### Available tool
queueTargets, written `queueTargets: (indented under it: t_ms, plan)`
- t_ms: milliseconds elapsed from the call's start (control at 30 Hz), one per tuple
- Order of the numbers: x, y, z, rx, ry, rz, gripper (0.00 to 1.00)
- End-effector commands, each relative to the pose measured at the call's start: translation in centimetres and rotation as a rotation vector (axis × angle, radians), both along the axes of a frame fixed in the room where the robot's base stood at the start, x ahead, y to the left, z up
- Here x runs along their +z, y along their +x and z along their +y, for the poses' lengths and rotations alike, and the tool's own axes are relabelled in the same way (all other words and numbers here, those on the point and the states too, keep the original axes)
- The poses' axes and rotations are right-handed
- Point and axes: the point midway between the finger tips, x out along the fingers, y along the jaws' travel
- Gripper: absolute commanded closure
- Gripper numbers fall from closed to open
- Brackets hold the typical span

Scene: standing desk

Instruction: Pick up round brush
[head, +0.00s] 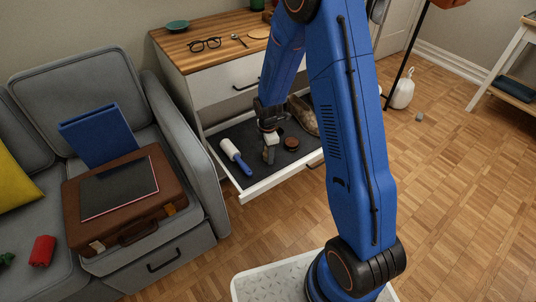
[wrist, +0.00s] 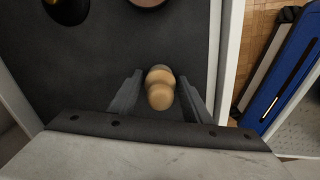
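A light wooden piece with a rounded, knob-like shape (wrist: 160,90), which looks like the round brush's handle, stands between the fingers in the wrist view. My gripper (wrist: 160,92) is open around it, with a small gap on each side. In the head view my gripper (head: 268,153) points down into the open drawer. There the fingers and wrist hide the brush, and its bristles are not visible in either view.
The drawer (head: 262,190) also holds a lint roller (head: 236,156) at left, a round brown tin (head: 291,144) close at right, and a brown shoe-like thing (head: 303,114) behind. A dark knob-like thing (wrist: 66,10) lies beyond. The white drawer wall (wrist: 228,60) is at right.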

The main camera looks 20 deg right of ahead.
Motion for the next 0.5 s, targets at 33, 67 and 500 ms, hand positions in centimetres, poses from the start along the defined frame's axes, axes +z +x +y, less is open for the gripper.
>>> queueTargets:
  t_ms: [33, 67, 500]
  plan:
    - [0.01, 0.0, 0.0, 0.0, 0.0, 0.0, 0.7]
    - [0.01, 0.01, 0.0, 0.0, 0.0, 0.0, 0.77]
    - [0.66, 0.06, 0.01, 0.0, 0.0, -0.001, 0.91]
